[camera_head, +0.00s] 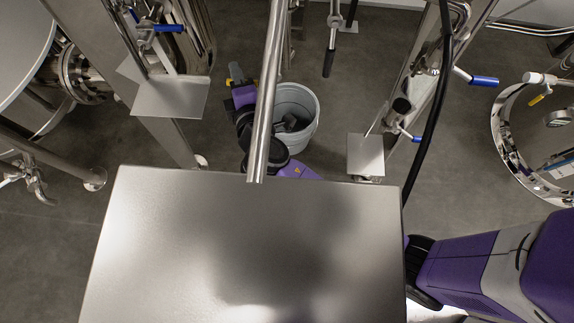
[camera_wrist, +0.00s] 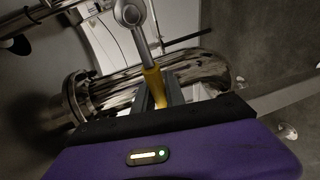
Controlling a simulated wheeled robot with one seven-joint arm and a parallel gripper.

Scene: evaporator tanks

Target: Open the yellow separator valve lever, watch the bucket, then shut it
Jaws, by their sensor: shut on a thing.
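The yellow valve lever (camera_wrist: 154,82) shows in the wrist view, with its grey metal arm running up to a round hub (camera_wrist: 130,13). My gripper (camera_wrist: 158,97) is shut on the lever's yellow sleeve. In the head view my gripper (camera_head: 235,77) is small and partly hidden, beside a bit of yellow at the bucket's upper left. The grey bucket (camera_head: 309,140) stands on the floor, partly behind a steel pipe. A dark shape shows inside it; I cannot tell whether liquid is there. The bucket is not clear in the wrist view.
A steel pipe (camera_head: 268,90) and a large steel plate (camera_head: 240,240) block much of the head view. Steel legs stand on both sides. Blue-handled valves (camera_head: 484,81) are at right. A black hose (camera_head: 435,110) hangs there. Grey floor (camera_head: 450,150) lies open at right.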

